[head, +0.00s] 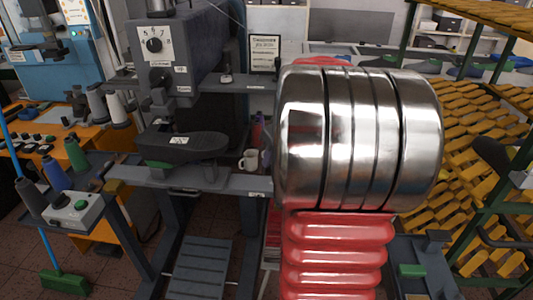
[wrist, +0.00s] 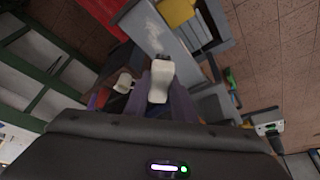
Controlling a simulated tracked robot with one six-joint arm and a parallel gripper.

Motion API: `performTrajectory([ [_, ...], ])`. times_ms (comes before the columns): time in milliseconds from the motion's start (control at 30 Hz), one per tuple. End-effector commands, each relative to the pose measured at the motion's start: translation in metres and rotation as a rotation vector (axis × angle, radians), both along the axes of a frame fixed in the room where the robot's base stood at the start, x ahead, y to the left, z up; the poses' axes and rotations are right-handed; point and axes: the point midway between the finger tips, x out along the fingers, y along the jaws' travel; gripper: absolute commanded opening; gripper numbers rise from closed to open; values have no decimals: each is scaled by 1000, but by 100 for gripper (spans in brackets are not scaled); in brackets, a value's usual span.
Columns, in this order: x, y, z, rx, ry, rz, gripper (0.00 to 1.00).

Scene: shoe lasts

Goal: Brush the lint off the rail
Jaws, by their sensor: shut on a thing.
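My gripper (wrist: 160,97) shows in the wrist view, with its dark fingers shut on a pale cream brush (wrist: 159,76). The brush has a small dark end pointing up the picture. Just past that end is a grey surface, which looks like the rail (wrist: 183,62), with a whitish smear like lint (wrist: 152,32) on it. I cannot tell whether the brush touches it. In the head view a grey rail (head: 225,184) runs along the front of the machine. My own arm hides the gripper and brush there.
A white mug (head: 250,160) stands near the rail; it also shows in the wrist view (wrist: 123,82). The grey machine (head: 185,60) rises behind the rail. A control box (head: 73,212) and thread cones (head: 75,152) are at left. A rack of yellow lasts (head: 465,140) stands at right.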

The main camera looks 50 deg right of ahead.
Motion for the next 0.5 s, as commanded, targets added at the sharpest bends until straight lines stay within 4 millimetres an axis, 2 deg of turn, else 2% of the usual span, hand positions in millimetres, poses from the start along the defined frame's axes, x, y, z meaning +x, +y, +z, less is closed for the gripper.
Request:
performTrajectory([
  [267,8,8,-2,0,0,23,5],
  [500,9,10,-14,2,1,26,5],
])
